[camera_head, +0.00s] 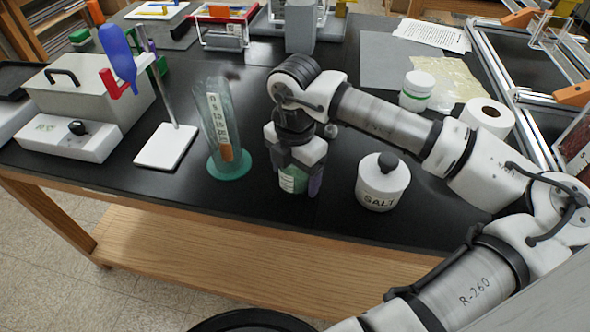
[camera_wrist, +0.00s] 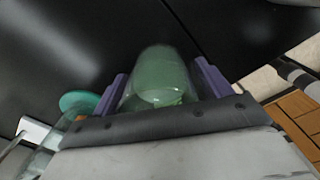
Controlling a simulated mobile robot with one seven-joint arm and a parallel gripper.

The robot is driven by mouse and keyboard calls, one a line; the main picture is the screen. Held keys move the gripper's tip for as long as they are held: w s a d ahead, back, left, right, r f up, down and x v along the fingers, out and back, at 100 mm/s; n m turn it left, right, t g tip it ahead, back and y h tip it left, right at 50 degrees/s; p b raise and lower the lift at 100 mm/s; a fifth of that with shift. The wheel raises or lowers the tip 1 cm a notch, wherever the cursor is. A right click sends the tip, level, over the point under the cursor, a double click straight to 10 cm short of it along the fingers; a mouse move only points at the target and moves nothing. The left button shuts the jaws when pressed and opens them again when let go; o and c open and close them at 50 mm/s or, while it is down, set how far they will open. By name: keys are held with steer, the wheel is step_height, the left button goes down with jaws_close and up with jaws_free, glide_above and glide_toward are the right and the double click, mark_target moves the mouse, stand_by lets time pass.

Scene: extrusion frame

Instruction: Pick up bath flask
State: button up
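A clear vessel with green contents (camera_head: 292,179) is low over the black table, between the fingers of my gripper (camera_head: 302,178). In the wrist view its green body (camera_wrist: 158,78) fills most of the space between the purple fingers of my gripper (camera_wrist: 162,85). The fingers lie close along both sides; whether they press on it is unclear. My wrist hides its top, and I cannot tell if it rests on the table. A blue flask-shaped vessel (camera_head: 118,54) is held by a red clamp on a stand at the left. No label names either as the bath flask.
A clear graduated cylinder on a green base (camera_head: 230,168) stands just left of my gripper. A white salt jar (camera_head: 382,183) stands to the right. A grey lidded box (camera_head: 88,90), a green-labelled jar (camera_head: 417,90) and a paper roll (camera_head: 487,115) are farther out. The table's front edge is near.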

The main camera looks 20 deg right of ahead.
steer(key=c, duration=1)
steer(key=shift+r, duration=0.2)
